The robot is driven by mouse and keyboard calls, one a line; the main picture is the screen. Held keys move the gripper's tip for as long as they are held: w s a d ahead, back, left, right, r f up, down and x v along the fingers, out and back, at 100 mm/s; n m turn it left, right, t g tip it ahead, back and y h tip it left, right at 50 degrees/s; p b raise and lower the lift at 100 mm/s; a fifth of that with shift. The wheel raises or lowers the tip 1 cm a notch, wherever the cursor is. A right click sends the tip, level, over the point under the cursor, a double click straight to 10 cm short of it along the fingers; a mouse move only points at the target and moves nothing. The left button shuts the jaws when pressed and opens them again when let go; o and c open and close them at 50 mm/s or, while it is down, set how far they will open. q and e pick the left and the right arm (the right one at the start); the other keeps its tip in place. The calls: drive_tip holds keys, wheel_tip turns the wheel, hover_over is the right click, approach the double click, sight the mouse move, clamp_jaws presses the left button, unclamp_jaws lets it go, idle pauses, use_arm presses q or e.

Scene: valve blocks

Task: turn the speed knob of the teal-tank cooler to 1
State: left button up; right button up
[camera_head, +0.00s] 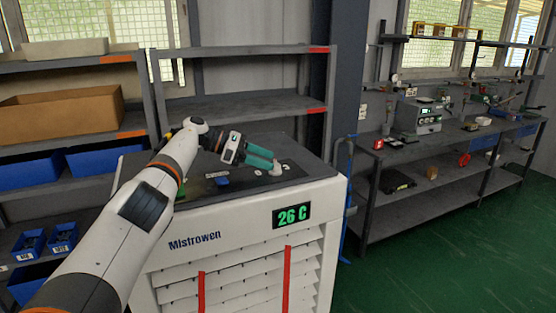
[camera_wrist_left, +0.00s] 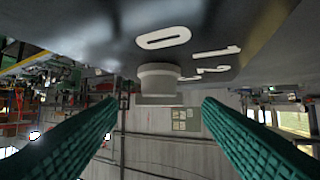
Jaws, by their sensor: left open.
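The white cooler (camera_head: 190,262) stands in front of me with "Mistrowen" lettering and a green "26 C" display (camera_head: 292,215). Its grey speed knob (camera_head: 278,169) is on the dark top panel, near the right side. In the left wrist view the knob (camera_wrist_left: 158,82) is a short grey cylinder near the markings 0, 1 and 2; its pointer cannot be made out. My left gripper (camera_head: 273,161) is open, its two teal fingers (camera_wrist_left: 158,110) on either side of the knob's line, with gaps visible. I cannot make out a teal tank. My right gripper is not in view.
A blue piece (camera_head: 222,181) lies on the cooler's top panel. Grey shelves (camera_head: 250,103) with a cardboard box (camera_head: 62,116) and blue bins (camera_head: 97,160) stand behind. A workbench (camera_head: 400,155) with instruments is at right. Green floor (camera_head: 440,260) is clear.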

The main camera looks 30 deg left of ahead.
use_arm(q)
drive_tip(key=p+v, duration=0.2)
drive_tip(key=v, duration=0.3)
drive_tip(key=shift+a+r, duration=0.1)
drive_tip(key=shift+r, duration=0.15)
drive_tip(key=shift+s+a+r, duration=0.15)
drive_tip(key=shift+s+a, duration=0.25)
drive_tip(key=shift+a, duration=0.15)
